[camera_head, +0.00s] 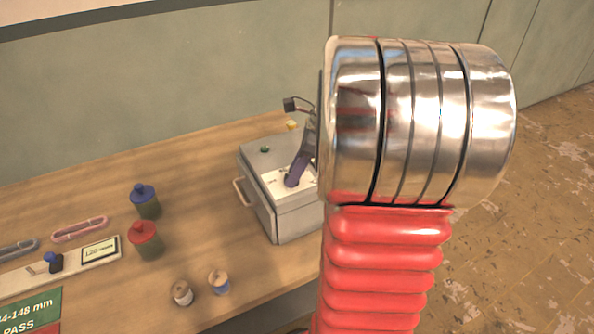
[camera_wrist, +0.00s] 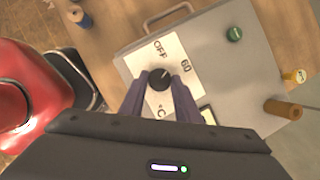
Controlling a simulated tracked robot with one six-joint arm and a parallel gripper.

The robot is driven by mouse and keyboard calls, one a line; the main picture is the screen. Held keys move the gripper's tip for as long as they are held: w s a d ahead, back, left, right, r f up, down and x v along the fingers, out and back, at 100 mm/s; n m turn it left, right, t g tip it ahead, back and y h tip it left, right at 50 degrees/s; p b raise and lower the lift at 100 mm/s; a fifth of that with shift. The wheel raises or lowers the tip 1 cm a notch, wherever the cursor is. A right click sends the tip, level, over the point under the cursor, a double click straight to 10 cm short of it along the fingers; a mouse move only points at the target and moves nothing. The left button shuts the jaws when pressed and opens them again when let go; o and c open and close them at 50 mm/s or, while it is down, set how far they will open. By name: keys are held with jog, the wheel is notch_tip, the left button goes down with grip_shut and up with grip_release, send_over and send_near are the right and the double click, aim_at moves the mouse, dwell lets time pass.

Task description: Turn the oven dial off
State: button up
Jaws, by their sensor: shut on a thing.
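The oven (camera_head: 285,218) is a grey box with a front handle, standing on the wooden bench in the head view. The oven also shows in the wrist view (camera_wrist: 225,55), with a white label plate (camera_wrist: 175,52) marked OFF, 60 and °C. The black dial (camera_wrist: 159,79) sits on that plate, between the purple fingers of my gripper (camera_wrist: 160,90). My gripper is shut on the dial. In the head view my gripper (camera_head: 293,180) reaches down onto the oven top and hides the dial.
A blue-capped jar (camera_head: 146,201), a red-capped jar (camera_head: 145,239) and two small spools (camera_head: 183,293) stand left of the oven. Bench between them is clear.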

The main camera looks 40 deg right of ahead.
jog(key=n, duration=0.2)
jog(key=n+y, duration=0.1)
jog(key=shift+w+n+g, duration=0.2)
jog(key=shift+n+g, duration=0.2)
jog(key=shift+n+g+y, duration=0.3)
jog(key=shift+n+g, duration=0.4)
jog(key=shift+n, duration=1)
jog(key=o, duration=1)
jog(key=shift+o, duration=0.2)
jog(key=shift+d+r, duration=0.1)
jog(key=shift+d+r, duration=0.25)
jog(key=shift+r, duration=0.3)
jog(key=v, duration=1.2)
